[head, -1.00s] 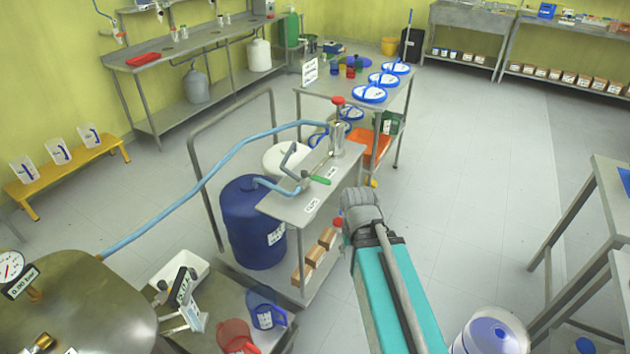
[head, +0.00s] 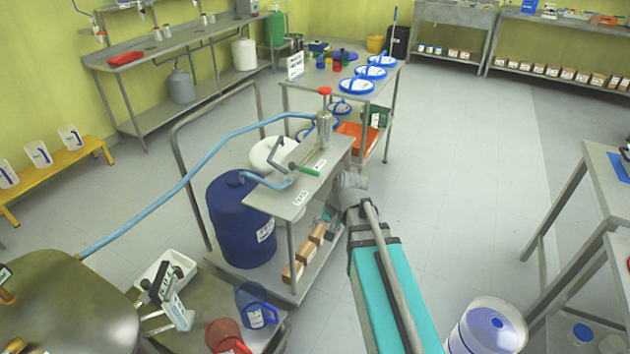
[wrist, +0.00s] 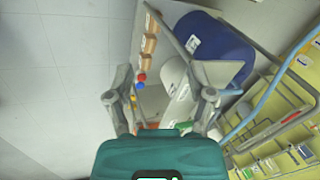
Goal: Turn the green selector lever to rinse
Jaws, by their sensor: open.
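The green selector lever (head: 308,170) sits on the valve on top of the steel cart (head: 278,205), beside light-blue hoses. Its handle points to the right, between two small white labels (head: 300,198) whose words I cannot read. My gripper (head: 329,215) is at the cart's right side, partly hidden behind my wrist and apart from the lever in the head view. In the wrist view my gripper (wrist: 163,100) has its two grey fingers spread wide with nothing held between them. A bit of green (wrist: 184,125) shows low between the fingers; I cannot tell if it is the lever.
A blue drum (head: 235,220) and a white drum (head: 266,153) stand left of the cart. A red-topped metal cylinder (head: 325,125) rises behind the lever. Brown boxes (head: 306,250) sit on the lower shelf.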

